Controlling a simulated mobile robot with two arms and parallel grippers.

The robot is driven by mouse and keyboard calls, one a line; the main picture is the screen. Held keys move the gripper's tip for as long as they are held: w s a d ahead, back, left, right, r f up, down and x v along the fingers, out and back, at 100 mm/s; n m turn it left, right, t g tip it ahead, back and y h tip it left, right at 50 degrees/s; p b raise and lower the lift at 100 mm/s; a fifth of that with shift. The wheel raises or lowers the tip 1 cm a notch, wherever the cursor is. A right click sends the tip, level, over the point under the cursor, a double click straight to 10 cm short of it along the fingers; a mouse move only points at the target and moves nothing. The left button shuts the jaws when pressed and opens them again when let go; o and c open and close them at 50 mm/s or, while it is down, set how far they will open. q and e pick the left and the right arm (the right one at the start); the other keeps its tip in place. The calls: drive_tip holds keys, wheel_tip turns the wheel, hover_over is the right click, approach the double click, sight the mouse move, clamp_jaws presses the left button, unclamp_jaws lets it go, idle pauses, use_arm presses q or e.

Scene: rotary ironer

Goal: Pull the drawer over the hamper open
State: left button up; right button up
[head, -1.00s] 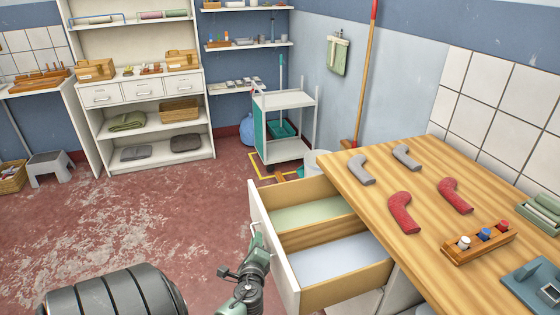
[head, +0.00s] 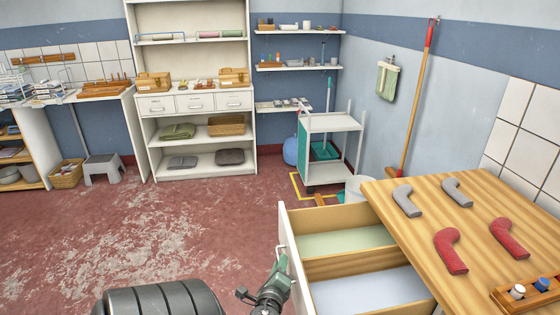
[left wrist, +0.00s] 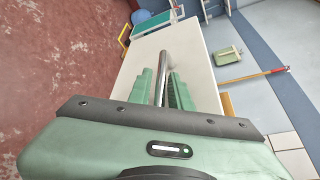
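The drawer (head: 340,216) under the wooden worktop stands pulled well out, its two compartments showing. One has a pale green floor, the other a pale blue-grey floor. Its white front (head: 294,262) carries a metal bar handle (head: 281,252). My left gripper (head: 283,270) is at that front, on the handle. In the left wrist view the green fingers (left wrist: 162,88) lie on both sides of the metal bar (left wrist: 164,62), closed around it. I cannot make out the hamper; the space under the drawer is hidden. My right gripper is not in view.
The worktop (head: 410,230) holds grey and red bent pieces and a wooden rack (head: 520,294). A white trolley (head: 330,122) and a white bucket (head: 354,188) stand behind the drawer. The red floor (head: 200,225) left of the drawer is clear.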

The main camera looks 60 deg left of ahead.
use_arm(q)
drive_tip(key=b+v, duration=0.1)
drive_tip(key=v, duration=0.6)
drive_tip(key=shift+s+d, duration=0.25)
idle(0.5)
